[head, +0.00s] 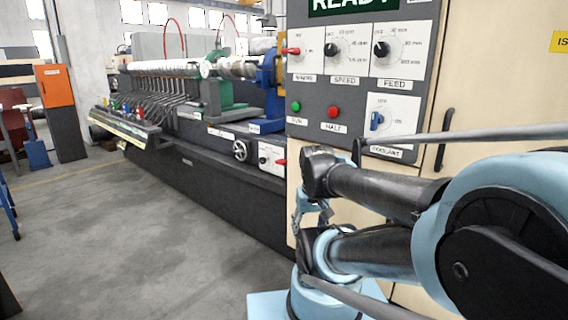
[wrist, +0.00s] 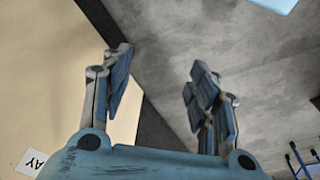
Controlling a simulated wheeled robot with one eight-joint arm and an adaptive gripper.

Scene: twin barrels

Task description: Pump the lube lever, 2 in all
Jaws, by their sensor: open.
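In the head view a small white plate (head: 270,158) with a red-tipped lever (head: 280,162) sits on the dark machine bed, left of the control cabinet. Its label is too small to read, so I cannot tell for sure that it is the lube lever. Another red-tipped lever (head: 291,51) is on the upper control panel. My gripper (head: 312,208) is in front of the cabinet's lower part, right of and below the plate's lever, partly hidden by my arm. In the wrist view my gripper (wrist: 165,82) has its fingers wide apart with nothing between them. No lever shows there.
The grey control panel (head: 345,150) with knobs and buttons stands close behind my arm. A black cabinet handle (head: 445,138) is at right. A handwheel (head: 240,151) projects from the bed.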

